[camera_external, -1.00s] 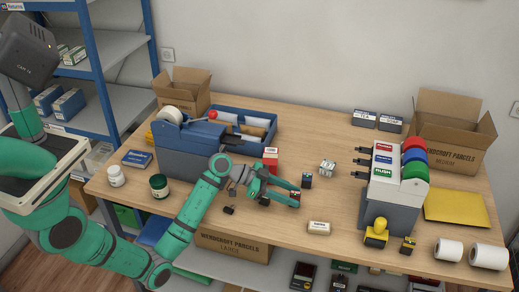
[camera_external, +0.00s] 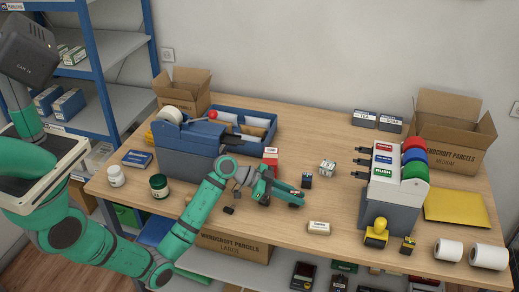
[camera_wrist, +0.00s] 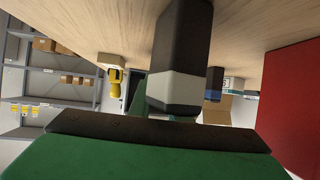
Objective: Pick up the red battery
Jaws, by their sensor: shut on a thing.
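My gripper (camera_external: 295,198) is over the front middle of the counter, its jaws closed around a small battery. In the wrist view the battery (camera_wrist: 178,65) is a dark block with a pale grey band, standing against the dark pad of a green finger; no red shows on this side. It appears at counter level; I cannot tell whether it touches the wood.
A dark blue battery (camera_external: 307,181) stands just right of my gripper. A red box (camera_external: 270,163) is behind it, and a white cube (camera_external: 327,168) farther right. A beige block (camera_external: 319,228) lies near the front edge. A stamp rack (camera_external: 388,205) stands at right.

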